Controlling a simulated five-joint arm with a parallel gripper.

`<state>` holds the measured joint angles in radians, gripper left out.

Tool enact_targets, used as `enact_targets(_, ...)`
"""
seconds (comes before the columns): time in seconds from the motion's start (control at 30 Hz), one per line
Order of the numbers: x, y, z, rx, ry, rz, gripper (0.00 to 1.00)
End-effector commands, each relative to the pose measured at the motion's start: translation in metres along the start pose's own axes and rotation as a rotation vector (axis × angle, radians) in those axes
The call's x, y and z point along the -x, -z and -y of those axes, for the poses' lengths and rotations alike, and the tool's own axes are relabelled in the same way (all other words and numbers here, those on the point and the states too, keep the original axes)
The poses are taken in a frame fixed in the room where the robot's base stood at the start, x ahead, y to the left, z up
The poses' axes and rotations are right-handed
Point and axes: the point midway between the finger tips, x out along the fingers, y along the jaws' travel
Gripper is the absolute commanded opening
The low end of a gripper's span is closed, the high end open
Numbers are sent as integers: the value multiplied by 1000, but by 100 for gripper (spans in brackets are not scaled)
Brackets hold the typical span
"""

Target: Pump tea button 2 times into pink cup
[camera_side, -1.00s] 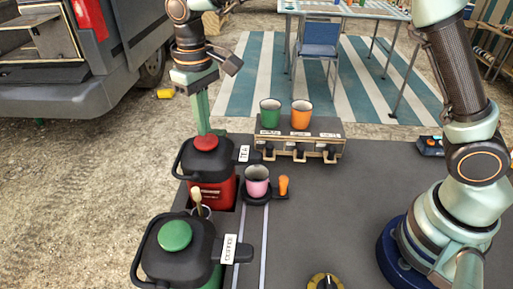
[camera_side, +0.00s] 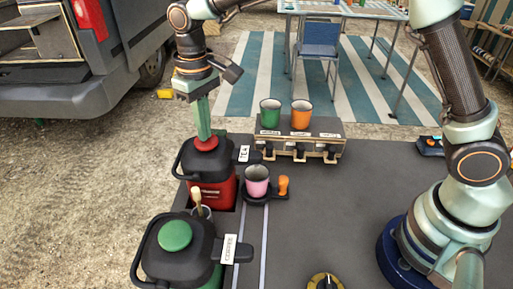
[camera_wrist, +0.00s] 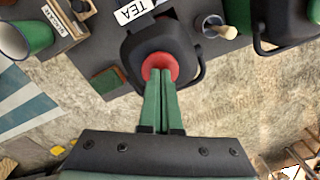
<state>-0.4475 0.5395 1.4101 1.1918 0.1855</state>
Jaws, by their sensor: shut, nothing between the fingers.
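The tea dispenser (camera_side: 208,168) is a red pump pot with a black lid and a "TEA" label. Its red button (camera_side: 206,143) is on top and shows in the wrist view (camera_wrist: 160,66). My gripper (camera_side: 205,133) is shut and points straight down, its green fingertips on the red button; in the wrist view the closed fingers (camera_wrist: 161,78) overlap the button's near edge. The pink cup (camera_side: 256,181) stands upright on a small dark stand (camera_side: 262,198) to the right of the dispenser, near its spout. The cup's contents cannot be made out.
A coffee dispenser (camera_side: 176,262) with a green button stands in front of the tea. A green cup (camera_side: 270,113) and an orange cup (camera_side: 301,114) stand on a rack behind. An orange peg (camera_side: 283,186) is beside the pink cup. The table's middle is clear.

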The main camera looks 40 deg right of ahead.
Motion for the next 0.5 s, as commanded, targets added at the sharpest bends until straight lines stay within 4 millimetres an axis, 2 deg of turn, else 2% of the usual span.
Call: enact_targets(0.5, -18, -1, 0, 0, -1, 3, 0)
